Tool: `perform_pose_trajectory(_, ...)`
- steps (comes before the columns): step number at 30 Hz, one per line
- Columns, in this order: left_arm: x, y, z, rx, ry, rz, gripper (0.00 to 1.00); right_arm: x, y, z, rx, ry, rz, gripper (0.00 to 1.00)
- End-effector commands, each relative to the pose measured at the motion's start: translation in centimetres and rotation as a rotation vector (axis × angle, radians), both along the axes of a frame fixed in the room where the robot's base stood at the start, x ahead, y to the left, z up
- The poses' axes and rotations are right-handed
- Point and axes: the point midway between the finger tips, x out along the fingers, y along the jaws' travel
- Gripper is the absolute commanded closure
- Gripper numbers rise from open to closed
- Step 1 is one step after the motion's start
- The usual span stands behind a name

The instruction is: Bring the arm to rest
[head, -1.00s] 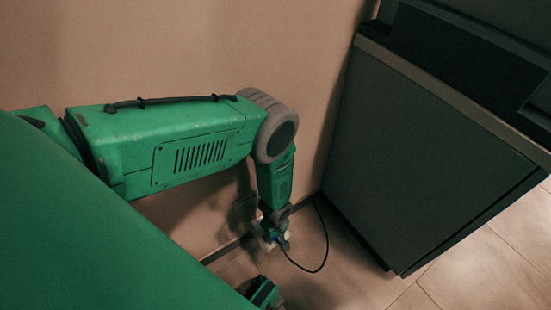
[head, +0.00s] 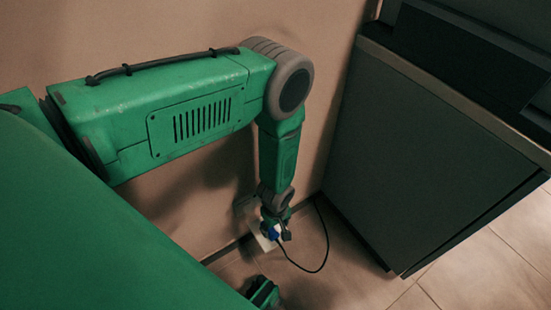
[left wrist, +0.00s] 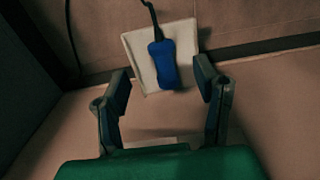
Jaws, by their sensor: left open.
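My left gripper (head: 279,231) is low near the wall in the head view, at the end of my green arm. In the left wrist view its two fingers (left wrist: 163,85) are apart, with nothing between their tips. A blue plug (left wrist: 163,66) with a black cable sits against a white wall plate (left wrist: 144,73), beyond the fingertips. In the head view the gripper partly hides the blue plug (head: 272,235) and the white plate (head: 261,241).
A dark cabinet (head: 420,160) stands to the right of my arm. The black cable (head: 325,245) loops over the floor (head: 345,280) between the plug and the cabinet. The beige wall (head: 180,30) is behind the arm.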

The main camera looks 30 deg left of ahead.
Motion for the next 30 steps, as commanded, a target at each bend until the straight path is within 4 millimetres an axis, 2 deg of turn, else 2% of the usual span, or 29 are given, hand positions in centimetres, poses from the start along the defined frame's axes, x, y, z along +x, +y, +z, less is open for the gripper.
perform_pose_trajectory(3, 0.1, 0.0, 2.2, 0.000, -0.001, 0.001, 0.45, 0.0, 0.0, 0.0, 0.000, 0.000, 0.000, 1.00)
perform_pose_trajectory(7, 0.0, 0.0, 3.6, -0.001, 0.000, 0.000, 0.45, 0.0, 0.0, 0.0, 0.000, 0.000, 0.000, 1.00)
perform_pose_trajectory(17, 0.0, 0.0, 4.2, -0.001, 0.000, 0.000, 0.45, 0.0, 0.0, 0.0, 0.000, 0.000, 0.000, 1.00)
perform_pose_trajectory(20, -0.6, 0.3, 4.5, 0.001, 0.001, -0.033, 0.45, 0.2, 0.0, -0.1, 0.000, 0.002, 0.000, 1.00)
perform_pose_trajectory(23, -2.2, 1.0, 5.4, 0.005, -0.002, -0.145, 0.45, 0.2, 0.0, -0.1, 0.000, 0.002, 0.000, 1.00)
perform_pose_trajectory(26, -5.1, 2.1, 7.2, 0.010, -0.008, -0.338, 0.45, 0.1, 0.0, -0.1, 0.000, 0.002, 0.000, 1.00)
perform_pose_trajectory(30, -9.4, 3.4, 10.5, 0.018, -0.021, -0.649, 0.45, 0.1, 0.0, -0.1, 0.000, 0.003, 0.000, 1.00)
